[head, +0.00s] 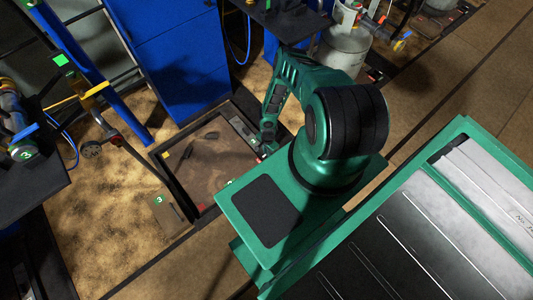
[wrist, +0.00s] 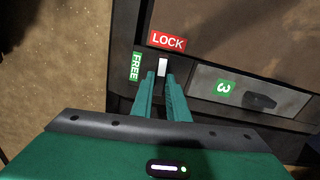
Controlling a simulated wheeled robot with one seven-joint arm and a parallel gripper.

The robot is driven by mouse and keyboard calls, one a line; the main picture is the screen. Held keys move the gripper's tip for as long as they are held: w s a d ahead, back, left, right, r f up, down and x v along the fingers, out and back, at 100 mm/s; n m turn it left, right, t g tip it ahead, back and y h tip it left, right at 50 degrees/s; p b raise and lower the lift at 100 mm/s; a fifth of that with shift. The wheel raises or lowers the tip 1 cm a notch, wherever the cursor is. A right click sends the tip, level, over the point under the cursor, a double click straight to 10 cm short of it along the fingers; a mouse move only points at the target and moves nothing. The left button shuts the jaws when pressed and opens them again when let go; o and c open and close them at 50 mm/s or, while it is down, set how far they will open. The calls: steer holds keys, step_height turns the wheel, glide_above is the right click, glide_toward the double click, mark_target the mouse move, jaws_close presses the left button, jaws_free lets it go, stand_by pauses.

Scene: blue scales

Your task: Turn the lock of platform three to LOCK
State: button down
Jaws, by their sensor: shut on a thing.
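In the wrist view, my gripper (wrist: 162,76) is shut on the white lock lever (wrist: 163,67), with a green finger on either side of it. The lever's pale end shows beyond the fingertips and points up in the picture, toward the red LOCK label (wrist: 167,41). The green FREE label (wrist: 136,66) is left of the lever. The lever's lower part is hidden between the fingers. In the head view, my gripper (head: 266,150) is low at the right edge of the brown platform (head: 190,175); the lock is too small to make out there.
A grey plate with a green 3 label (wrist: 224,87) and a dark handle (wrist: 260,101) lies right of the lock. Blue cabinets (head: 165,55) stand behind the platform. A grey cylinder (head: 342,50) stands farther back. Sandy floor (head: 90,230) is open at the left.

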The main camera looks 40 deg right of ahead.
steer(key=shift+w+m, duration=0.1)
steer(key=shift+m, duration=0.5)
steer(key=c, duration=1.7)
jaws_free()
step_height(320, 180, up, 11)
steer(key=shift+f, duration=0.15)
